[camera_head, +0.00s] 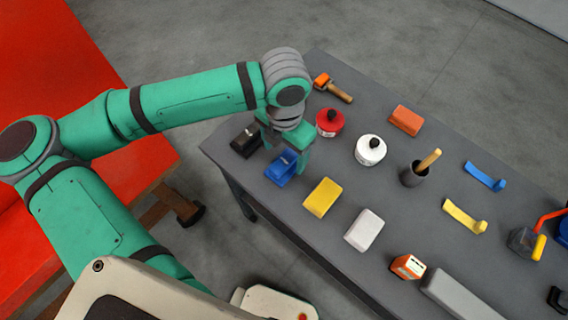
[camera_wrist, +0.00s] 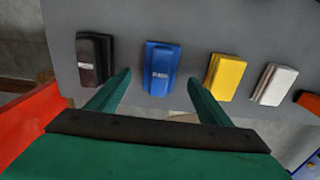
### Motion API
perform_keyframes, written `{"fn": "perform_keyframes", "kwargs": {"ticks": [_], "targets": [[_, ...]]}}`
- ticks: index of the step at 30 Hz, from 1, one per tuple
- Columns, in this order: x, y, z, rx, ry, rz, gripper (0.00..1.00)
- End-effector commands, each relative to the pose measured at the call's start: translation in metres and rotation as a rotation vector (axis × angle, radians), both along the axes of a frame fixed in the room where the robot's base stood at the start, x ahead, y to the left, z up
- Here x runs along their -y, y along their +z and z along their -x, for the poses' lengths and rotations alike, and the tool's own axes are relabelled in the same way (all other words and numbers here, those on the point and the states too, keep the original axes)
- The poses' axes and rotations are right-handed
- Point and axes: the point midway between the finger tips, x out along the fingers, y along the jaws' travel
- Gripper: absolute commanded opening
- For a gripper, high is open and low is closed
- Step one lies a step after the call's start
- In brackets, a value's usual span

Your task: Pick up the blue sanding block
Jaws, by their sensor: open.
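The blue sanding block (camera_head: 283,167) lies on the grey table near its left end, between a black block and a yellow block. It has a small pale label. In the wrist view the blue block (camera_wrist: 161,68) lies beyond and between my two fingertips. My gripper (camera_head: 286,150) is over the block in the head view, its fingers pointing down. In the wrist view my gripper (camera_wrist: 160,80) is open with nothing between its fingers. The head view does not show clearly how high the fingers are above the block.
A black block (camera_head: 247,139) lies close on the left and a yellow block (camera_head: 322,197) on the right. A white block (camera_head: 364,229) is further along. A red container (camera_head: 329,122) and a white container (camera_head: 370,150) stand behind. The table (camera_head: 290,205) ends just in front.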

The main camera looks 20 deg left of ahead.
Motion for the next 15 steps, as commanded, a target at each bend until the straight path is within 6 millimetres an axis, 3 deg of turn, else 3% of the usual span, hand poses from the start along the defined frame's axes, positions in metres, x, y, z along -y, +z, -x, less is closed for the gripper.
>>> {"fn": "perform_keyframes", "kwargs": {"ticks": [9, 15], "targets": [[-0.001, -0.039, 0.002, -0.001, 0.009, 0.003, 0.73], [-0.002, -0.052, 0.001, 0.001, 0.009, 0.001, 0.73]]}}
